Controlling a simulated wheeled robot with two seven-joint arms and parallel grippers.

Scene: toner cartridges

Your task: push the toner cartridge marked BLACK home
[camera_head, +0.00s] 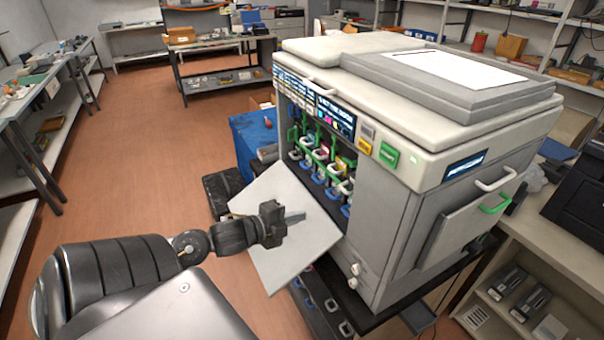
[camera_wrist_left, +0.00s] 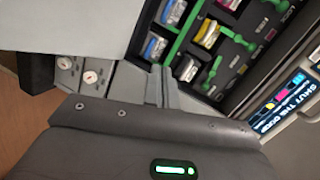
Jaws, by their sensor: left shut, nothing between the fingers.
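The open toner bay (camera_head: 322,165) is in the left side of the printer (camera_head: 400,190), with several colored cartridge ends and green and blue handles. I cannot tell which cartridge is marked BLACK; the markings are too small. My left gripper (camera_head: 296,217) is shut and empty over the lowered door (camera_head: 285,250), apart from the cartridges. Its fingers (camera_wrist_left: 161,86) point toward the bay. My right gripper is not in view.
The printer's screen (camera_head: 334,108) appears to read SHUT THE DOOR; it also shows in the left wrist view (camera_wrist_left: 284,100). A blue-covered box (camera_head: 255,135) stands left of the printer. A shelf with dark boxes (camera_head: 520,290) is at the right. The floor at left is clear.

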